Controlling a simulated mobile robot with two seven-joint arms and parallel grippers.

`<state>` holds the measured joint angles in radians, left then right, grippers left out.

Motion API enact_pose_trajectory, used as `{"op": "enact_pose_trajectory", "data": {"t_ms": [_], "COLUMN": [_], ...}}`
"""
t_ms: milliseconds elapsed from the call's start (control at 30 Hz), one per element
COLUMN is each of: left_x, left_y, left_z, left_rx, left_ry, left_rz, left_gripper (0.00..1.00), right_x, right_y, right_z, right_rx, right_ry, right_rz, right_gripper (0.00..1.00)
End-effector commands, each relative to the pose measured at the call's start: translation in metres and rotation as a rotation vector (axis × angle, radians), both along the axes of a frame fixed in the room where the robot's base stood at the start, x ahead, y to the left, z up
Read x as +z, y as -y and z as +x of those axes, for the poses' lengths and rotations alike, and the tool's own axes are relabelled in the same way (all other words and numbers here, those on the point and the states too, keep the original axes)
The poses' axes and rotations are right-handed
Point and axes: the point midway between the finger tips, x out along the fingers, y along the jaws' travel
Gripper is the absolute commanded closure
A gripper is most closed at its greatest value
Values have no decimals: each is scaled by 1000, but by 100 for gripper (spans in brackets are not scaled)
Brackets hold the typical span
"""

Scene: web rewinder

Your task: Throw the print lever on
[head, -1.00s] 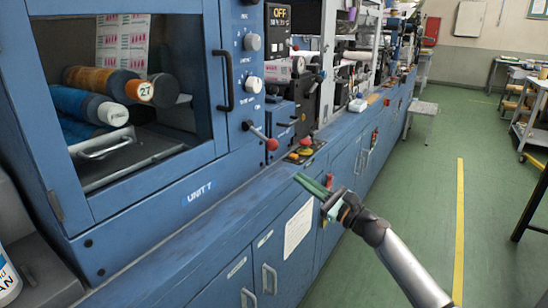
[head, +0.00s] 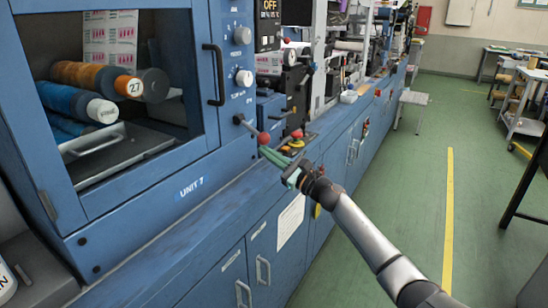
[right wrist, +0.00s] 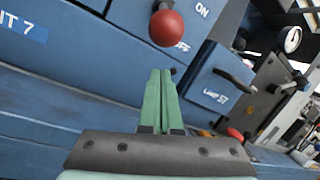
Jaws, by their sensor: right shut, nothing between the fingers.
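The print lever (head: 264,139) is a thin rod with a red ball on the front of the blue machine, angled down to the right in the head view. In the right wrist view its red ball (right wrist: 166,28) stands beyond the fingertips, near ON and OFF labels. My right gripper (head: 264,151) has green fingers, shut and empty, with tips just below the ball. In the right wrist view the fingers (right wrist: 160,75) lie together and point at the ball, with a small gap seeming to remain. My left gripper is not in view.
A display (head: 268,6) reads OFF. A black door handle (head: 214,75) stands left of the lever. Red and yellow buttons (head: 297,141) sit on the ledge to its right. Blue cabinets (head: 270,250) run below; green floor (head: 400,190) is open at right.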

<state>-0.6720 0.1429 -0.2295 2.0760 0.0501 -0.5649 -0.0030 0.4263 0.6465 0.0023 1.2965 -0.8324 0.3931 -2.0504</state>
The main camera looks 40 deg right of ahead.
Motion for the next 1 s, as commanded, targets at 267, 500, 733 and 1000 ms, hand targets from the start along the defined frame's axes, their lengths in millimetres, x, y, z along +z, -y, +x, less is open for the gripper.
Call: {"op": "enact_pose_trajectory", "data": {"t_ms": [267, 500, 733, 1000], "left_x": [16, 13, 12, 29], "left_y": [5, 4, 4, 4], "left_z": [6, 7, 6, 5], "left_rx": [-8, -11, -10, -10], "left_ry": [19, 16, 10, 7], "left_rz": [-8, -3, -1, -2], "left_gripper": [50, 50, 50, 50], "right_x": [19, 21, 21, 28], "right_y": [-6, -7, -7, -5], "right_z": [-15, -17, -17, -19], "right_rx": [1, 1, 1, 0], "right_ry": [0, 1, -1, -39], "right_rz": [-1, 1, 1, -17], "right_gripper": [100, 100, 100, 100]}}
